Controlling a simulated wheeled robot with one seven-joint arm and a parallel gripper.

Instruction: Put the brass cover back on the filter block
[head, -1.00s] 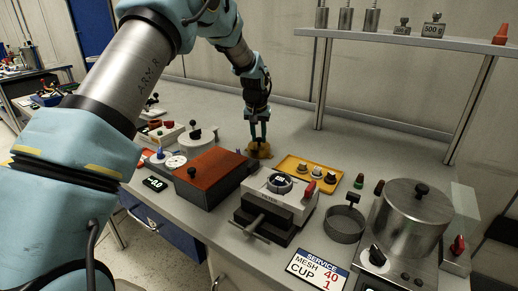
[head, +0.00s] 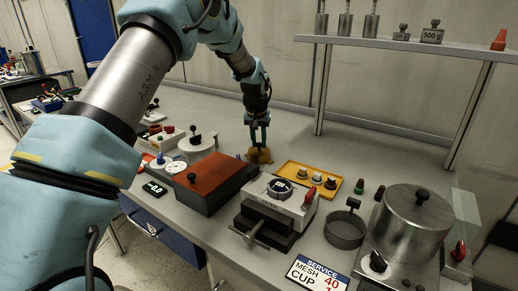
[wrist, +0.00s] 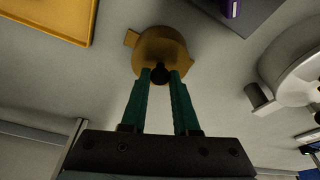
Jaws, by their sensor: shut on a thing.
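The brass cover (head: 260,156) is a round dome with a dark knob and a small side tab, at the back of the bench. In the wrist view the brass cover (wrist: 160,50) lies between the tips of my gripper (wrist: 160,76), which is shut on its dark knob. In the head view my gripper (head: 260,136) points down at the cover. I cannot tell whether the cover rests on the bench or is just off it. The filter block (head: 279,200) is grey, clamped in a dark vise, with a round dark opening on top and a red lever at its right.
A yellow tray (head: 312,176) with several small parts lies just right of the cover. A red-topped box (head: 212,178) stands in front left of it. A mesh cup (head: 345,228) and a steel drum (head: 420,217) stand right. A shelf (head: 400,40) overhangs the back right.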

